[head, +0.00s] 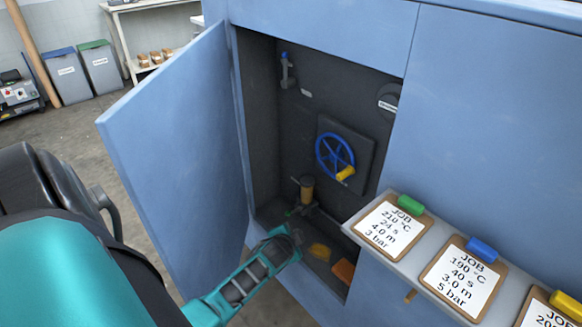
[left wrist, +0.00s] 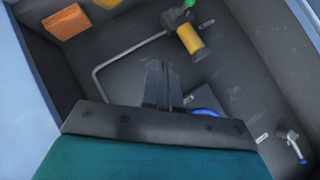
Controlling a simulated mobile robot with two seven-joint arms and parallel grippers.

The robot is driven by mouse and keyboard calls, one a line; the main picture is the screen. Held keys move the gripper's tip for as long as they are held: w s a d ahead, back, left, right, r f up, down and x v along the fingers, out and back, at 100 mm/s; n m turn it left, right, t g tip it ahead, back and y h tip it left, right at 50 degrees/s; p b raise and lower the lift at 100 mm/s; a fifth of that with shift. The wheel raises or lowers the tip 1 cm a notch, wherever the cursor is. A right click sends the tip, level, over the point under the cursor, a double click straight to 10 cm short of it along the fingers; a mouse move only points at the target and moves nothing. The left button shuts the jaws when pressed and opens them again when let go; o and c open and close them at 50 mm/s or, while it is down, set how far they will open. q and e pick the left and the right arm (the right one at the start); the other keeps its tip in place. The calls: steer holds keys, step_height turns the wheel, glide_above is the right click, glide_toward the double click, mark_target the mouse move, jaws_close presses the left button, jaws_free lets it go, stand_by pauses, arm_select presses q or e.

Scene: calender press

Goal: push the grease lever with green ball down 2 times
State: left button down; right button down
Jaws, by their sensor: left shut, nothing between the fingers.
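The grease pump, with a yellow cylinder (head: 307,190), stands low inside the open blue cabinet. In the left wrist view the same yellow cylinder (left wrist: 192,39) shows at the top, with the green ball (left wrist: 190,3) of the lever just beyond it, at the picture's upper edge. My left gripper (head: 288,233) reaches into the cabinet's lower opening, in front of and below the pump. Its fingers (left wrist: 162,83) are shut and empty, apart from the ball. My right gripper is not in view.
A blue handwheel (head: 335,156) with a yellow knob is above the pump. A bent grey rod (left wrist: 125,50) runs beside the pump. Yellow (head: 320,252) and orange (head: 344,271) items lie on the cabinet floor. The open door (head: 180,150) stands left; a job-card shelf (head: 352,222) juts out right.

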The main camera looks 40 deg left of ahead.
arm_select(q)
steer(key=w+a+g+y, duration=0.1)
steer(key=w+a, duration=0.4)
steer(key=w, duration=0.1)
steer(key=shift+a+f+m+g, duration=0.25)
steer(key=shift+f+m+g, duration=0.05)
steer(key=shift+f+g, duration=0.15)
steer(key=shift+w+f, duration=0.1)
